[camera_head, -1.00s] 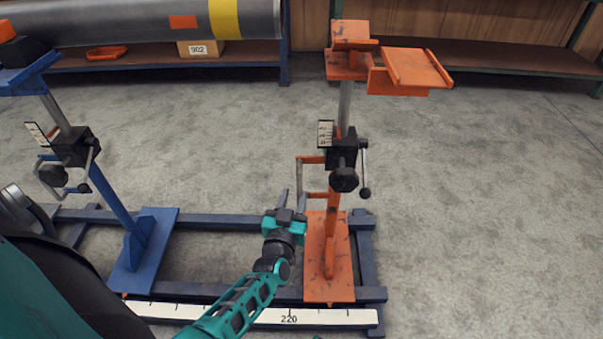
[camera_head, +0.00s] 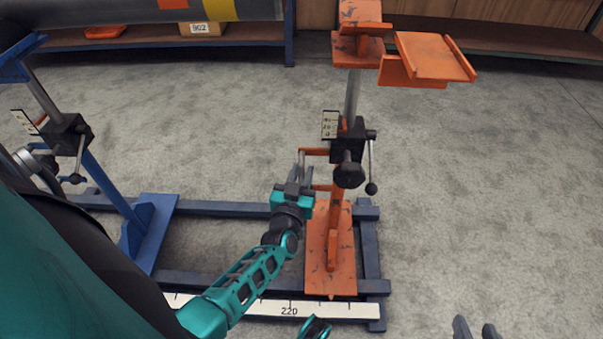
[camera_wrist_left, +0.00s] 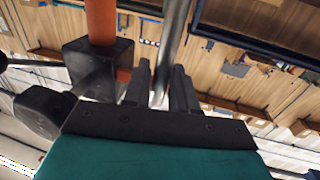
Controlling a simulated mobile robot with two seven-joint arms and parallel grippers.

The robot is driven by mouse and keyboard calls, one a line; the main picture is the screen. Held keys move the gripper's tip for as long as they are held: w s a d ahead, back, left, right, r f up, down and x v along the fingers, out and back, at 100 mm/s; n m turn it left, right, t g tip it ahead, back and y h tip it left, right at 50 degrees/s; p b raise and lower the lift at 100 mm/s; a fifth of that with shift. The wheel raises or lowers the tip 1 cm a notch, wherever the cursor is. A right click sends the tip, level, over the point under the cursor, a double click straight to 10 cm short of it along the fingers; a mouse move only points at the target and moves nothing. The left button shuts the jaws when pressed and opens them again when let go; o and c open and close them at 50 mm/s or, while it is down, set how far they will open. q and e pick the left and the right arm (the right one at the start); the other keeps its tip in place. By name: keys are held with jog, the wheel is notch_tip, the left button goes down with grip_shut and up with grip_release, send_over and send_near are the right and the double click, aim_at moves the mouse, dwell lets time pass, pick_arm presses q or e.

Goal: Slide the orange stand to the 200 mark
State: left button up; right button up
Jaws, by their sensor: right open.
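The orange stand (camera_head: 333,255) is upright near the right end of the blue floor rails. Its base edge lies right of the 220 label on the white scale (camera_head: 300,308); a 200 label is not readable. My left gripper (camera_head: 306,172) is at the grey upright rod of the stand's handle (camera_head: 302,163), left of the post. In the left wrist view its two fingers (camera_wrist_left: 161,88) stand either side of the grey rod (camera_wrist_left: 172,45); whether they press on it is unclear. My right gripper (camera_head: 475,328) is open and empty at the bottom edge, right of the stand.
A blue stand (camera_head: 150,230) stands on the rails at the left, partly behind my arm. A rack behind holds a large grey pipe (camera_head: 130,12) and a box labelled 902 (camera_head: 201,29). The floor right of the rails is clear.

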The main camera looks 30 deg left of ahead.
pick_arm(q)
grip_shut()
pick_arm(e)
jog(key=shift+f, duration=0.1)
pick_arm(q)
jog(key=shift+a, duration=0.15)
jog(key=s+a, duration=0.9)
jog(key=a, duration=0.5)
jog(key=s+a, duration=0.8)
jog(key=a, duration=0.6)
jog(key=shift+s+a, duration=0.35)
jog(key=shift+a, duration=0.05)
pick_arm(e)
jog(key=shift+s+a+r, duration=0.15)
jog(key=shift+s+a, duration=0.2)
jog(key=shift+a, duration=0.15)
jog(key=shift+s+a+r, duration=0.1)
jog(key=shift+s+a, duration=0.2)
jog(key=shift+a, duration=0.2)
pick_arm(q)
jog(key=shift+o, duration=1.2)
grip_release()
pick_arm(e)
jog(key=shift+f, duration=0.2)
